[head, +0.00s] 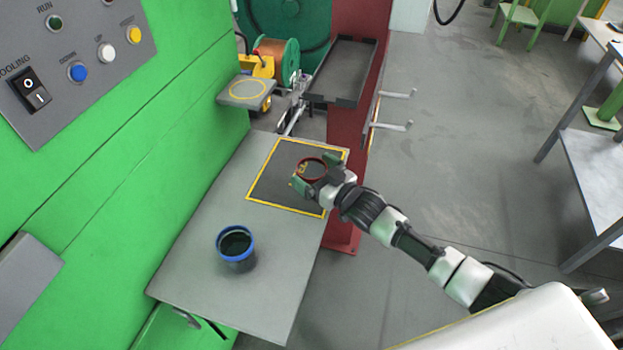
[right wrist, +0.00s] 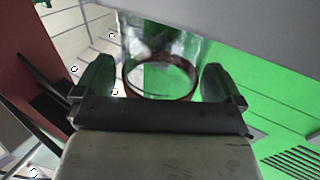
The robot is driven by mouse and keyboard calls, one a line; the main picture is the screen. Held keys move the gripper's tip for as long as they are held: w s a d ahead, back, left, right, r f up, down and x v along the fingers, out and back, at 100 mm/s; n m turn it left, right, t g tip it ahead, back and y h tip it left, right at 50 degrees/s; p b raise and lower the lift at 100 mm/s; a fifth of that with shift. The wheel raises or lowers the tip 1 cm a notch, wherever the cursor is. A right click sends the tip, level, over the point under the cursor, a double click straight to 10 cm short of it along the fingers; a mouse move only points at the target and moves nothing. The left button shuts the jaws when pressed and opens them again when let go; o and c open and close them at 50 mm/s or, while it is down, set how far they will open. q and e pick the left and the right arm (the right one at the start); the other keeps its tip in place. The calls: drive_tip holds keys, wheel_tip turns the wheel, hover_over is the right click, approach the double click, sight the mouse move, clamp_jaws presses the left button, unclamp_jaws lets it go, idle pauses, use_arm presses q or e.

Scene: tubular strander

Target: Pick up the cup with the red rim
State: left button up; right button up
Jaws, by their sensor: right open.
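The cup with the red rim (head: 311,158) stands on the dark yellow-edged mat (head: 270,185) at the back of the grey table. My right gripper (head: 316,172) is at this cup, with one green-grey finger on each side of it. In the right wrist view the red-rimmed cup (right wrist: 160,96) sits between the two open fingers of the gripper (right wrist: 159,80), with what look like narrow gaps at both sides. The gripper hides part of the cup's body in the head view. My left gripper is not in view.
A cup with a blue rim (head: 236,257) stands nearer on the grey table (head: 190,275). A green machine wall (head: 140,150) borders the table on the left. A red post (head: 358,100) and a dark tray (head: 340,70) stand behind. The table's front right part is clear.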

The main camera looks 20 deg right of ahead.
drive_tip(key=shift+w+a, duration=0.3)
drive_tip(key=shift+w, duration=0.2)
drive_tip(key=c, duration=1)
drive_tip(key=shift+r, duration=0.1)
drive_tip(key=shift+r, duration=0.6)
drive_tip(key=v, duration=0.6)
drive_tip(key=r+b+v, duration=0.1)
drive_tip(key=v, duration=0.5)
drive_tip(key=r+v, duration=0.1)
drive_tip(key=v, duration=0.5)
drive_tip(key=shift+b, duration=0.3)
